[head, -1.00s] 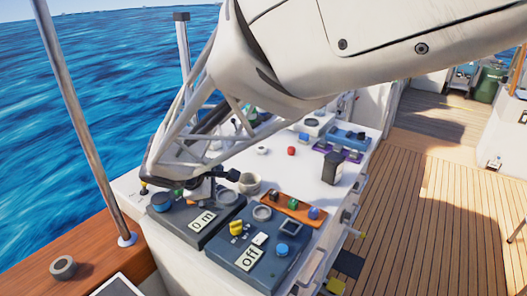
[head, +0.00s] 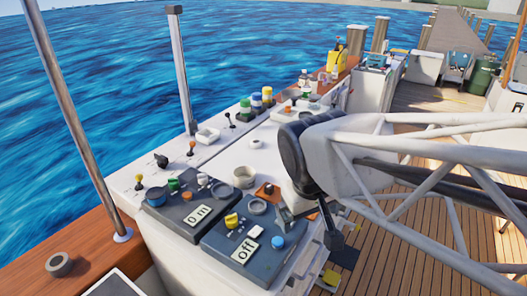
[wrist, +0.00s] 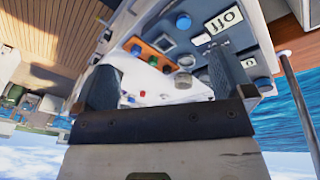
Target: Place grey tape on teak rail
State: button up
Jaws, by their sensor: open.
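A dark grey ring-shaped roll (head: 59,264), which looks like the grey tape, lies flat on the teak rail (head: 110,242) at the lower left of the head view. Nothing touches it there. My gripper (wrist: 160,65) is open, with its two dark fingers apart and nothing held between them. In the head view it is over the right side of the console, well to the right of the roll; its fingers are partly hidden there. I cannot make out the roll in the wrist view.
Two dark switch panels (head: 245,250) carry knobs, labels and grey rings. A steel post (head: 75,120) rises near the rail. Bottles and a yellow container (head: 337,61) stand farther back.

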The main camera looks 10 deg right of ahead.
jog(key=s+m, duration=0.1)
jog(key=s+m+y, duration=0.1)
jog(key=s, duration=0.1)
jog(key=shift+s+d+r, duration=0.1)
jog(key=shift+s+d, duration=0.1)
jog(key=shift+d, duration=0.2)
